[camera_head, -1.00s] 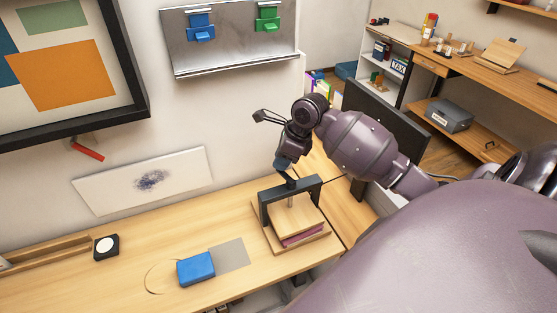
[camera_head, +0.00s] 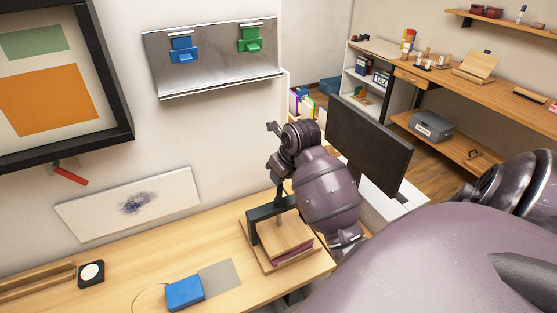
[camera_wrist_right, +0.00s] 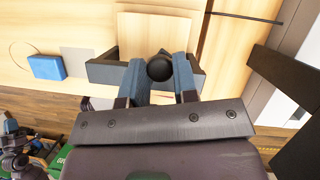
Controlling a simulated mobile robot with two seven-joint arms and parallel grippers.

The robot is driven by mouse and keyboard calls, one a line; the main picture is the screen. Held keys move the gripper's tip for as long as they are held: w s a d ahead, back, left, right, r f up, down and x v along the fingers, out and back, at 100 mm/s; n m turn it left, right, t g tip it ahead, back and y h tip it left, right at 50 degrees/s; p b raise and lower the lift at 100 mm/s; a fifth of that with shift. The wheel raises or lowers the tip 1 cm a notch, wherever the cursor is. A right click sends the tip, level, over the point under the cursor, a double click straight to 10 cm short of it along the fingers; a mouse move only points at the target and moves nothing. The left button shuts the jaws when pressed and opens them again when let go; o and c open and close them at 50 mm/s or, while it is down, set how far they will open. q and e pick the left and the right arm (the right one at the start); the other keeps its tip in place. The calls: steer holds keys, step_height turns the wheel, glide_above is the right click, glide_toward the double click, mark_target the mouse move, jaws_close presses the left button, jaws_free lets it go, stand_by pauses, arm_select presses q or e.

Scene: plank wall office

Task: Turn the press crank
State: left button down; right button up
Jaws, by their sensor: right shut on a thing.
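The press (camera_head: 270,212) stands at the right end of the wooden desk, with a black frame, a wooden plate and something dark red under it. My right gripper (camera_head: 280,178) is above the frame at the crank; my arm and hand hide most of the crank. In the right wrist view the crank's round black knob (camera_wrist_right: 160,68) sits between the two blue fingers, which are shut on it. My left gripper is not in the head view; what looks like its blue-tipped hand (camera_wrist_right: 12,126) shows at the left edge of the right wrist view, its jaws unclear.
A blue block (camera_head: 185,293) and a grey sheet (camera_head: 220,276) lie left of the press. A black box with a white disc (camera_head: 91,272) is farther left. A dark monitor (camera_head: 368,145) stands close right of my right arm. A metal board (camera_head: 215,58) hangs behind.

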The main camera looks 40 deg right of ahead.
steer(key=shift+s+d+f+m+h, duration=0.1)
steer(key=shift+s+m+h, duration=0.3)
steer(key=shift+m, duration=0.5)
steer(key=o, duration=0.9)
steer(key=shift+d, duration=0.1)
